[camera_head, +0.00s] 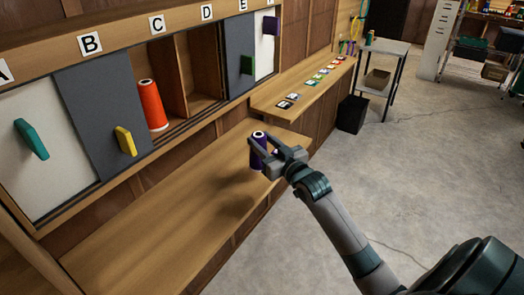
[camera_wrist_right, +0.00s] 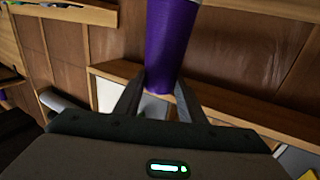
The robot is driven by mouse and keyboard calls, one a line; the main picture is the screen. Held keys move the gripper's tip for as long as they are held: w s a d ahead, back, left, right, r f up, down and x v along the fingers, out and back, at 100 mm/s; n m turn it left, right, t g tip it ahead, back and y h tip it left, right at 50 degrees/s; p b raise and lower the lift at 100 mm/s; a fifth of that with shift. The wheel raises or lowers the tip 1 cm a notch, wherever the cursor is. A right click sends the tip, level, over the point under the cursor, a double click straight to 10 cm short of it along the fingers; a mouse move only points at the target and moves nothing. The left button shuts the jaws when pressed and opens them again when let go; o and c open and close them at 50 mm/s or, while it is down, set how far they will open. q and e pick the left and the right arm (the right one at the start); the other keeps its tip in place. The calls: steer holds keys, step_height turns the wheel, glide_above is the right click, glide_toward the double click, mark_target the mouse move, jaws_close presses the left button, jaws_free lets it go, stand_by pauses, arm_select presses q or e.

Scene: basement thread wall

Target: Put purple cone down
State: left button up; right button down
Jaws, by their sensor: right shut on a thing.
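The purple cone (camera_head: 257,152) is a dark purple thread spool with a white top. My right gripper (camera_head: 268,158) is shut on it, above the right part of the wooden shelf (camera_head: 160,225). A dark shadow lies on the shelf to the left below the cone. I cannot tell whether the cone's base touches the shelf. In the right wrist view, the purple cone (camera_wrist_right: 168,45) stands between the two fingers of my right gripper (camera_wrist_right: 158,95). My left gripper is not in view.
An orange cone (camera_head: 152,105) stands in an open compartment under the letters C and D. Sliding doors with teal (camera_head: 31,139), yellow (camera_head: 126,141) and green handles cover others. A raised ledge (camera_head: 300,95) holds several coloured cards. Most of the shelf is clear.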

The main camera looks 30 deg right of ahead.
mark_target(255, 164)
steer(key=shift+f, duration=0.1)
steer(key=shift+f, duration=0.35)
step_height(255, 164, down, 3)
steer(key=shift+r+p, duration=0.15)
steer(key=shift+p, duration=0.3)
steer(key=shift+f, duration=0.2)
steer(key=shift+f, duration=0.1)
steer(key=c, duration=1.2)
jaws_free()
steer(key=shift+o, duration=0.2)
steer(key=shift+s, duration=0.1)
